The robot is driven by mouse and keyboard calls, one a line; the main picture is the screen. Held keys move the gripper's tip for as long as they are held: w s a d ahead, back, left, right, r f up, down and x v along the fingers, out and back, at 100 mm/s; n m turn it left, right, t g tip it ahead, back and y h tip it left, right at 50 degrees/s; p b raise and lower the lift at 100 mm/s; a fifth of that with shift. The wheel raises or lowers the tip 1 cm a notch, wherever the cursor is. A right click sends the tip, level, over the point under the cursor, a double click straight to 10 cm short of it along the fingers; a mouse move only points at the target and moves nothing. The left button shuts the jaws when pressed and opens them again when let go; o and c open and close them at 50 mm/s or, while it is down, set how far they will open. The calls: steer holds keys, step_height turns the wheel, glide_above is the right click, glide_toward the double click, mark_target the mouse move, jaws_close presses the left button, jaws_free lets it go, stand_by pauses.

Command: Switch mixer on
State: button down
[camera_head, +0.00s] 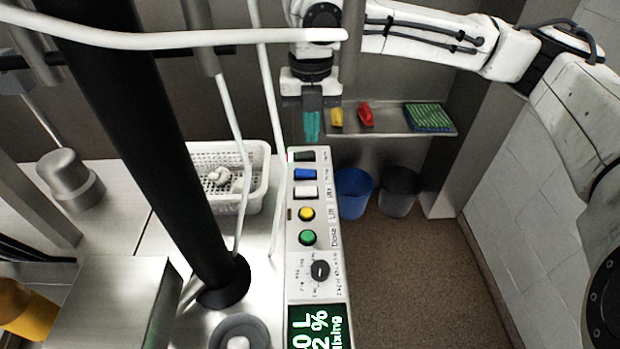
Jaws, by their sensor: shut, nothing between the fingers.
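The control panel (306,223) is a long pale strip in the middle of the view. From far to near it bears a black switch (304,156), a blue switch (305,174), a white switch (306,192), a yellow button (306,214), a green button (307,237) and a black rotary knob (320,270). Its small sideways labels are hard to read. My gripper (311,138), with teal fingers, is shut and empty just beyond the panel's far end. Contact with the panel cannot be told.
A white perforated basket (262,190) with pale pieces stands left of the panel. A dark column and white tubes cross the left side. Behind, a shelf (390,131) holds yellow, red and green items. Blue (353,190) and grey (398,190) bins stand right, beside open floor.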

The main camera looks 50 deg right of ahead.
mark_target(311, 190)
step_height(311, 190, down, 14)
steer(key=shift+s+r+p, duration=0.1)
steer(key=shift+r+p, duration=0.05)
steer(key=shift+p, duration=0.85)
steer(key=shift+f+b, duration=0.35)
steer(key=shift+f, duration=0.05)
steer(key=shift+s+r, duration=0.1)
steer(key=shift+r, duration=0.15)
steer(key=shift+f, duration=0.1)
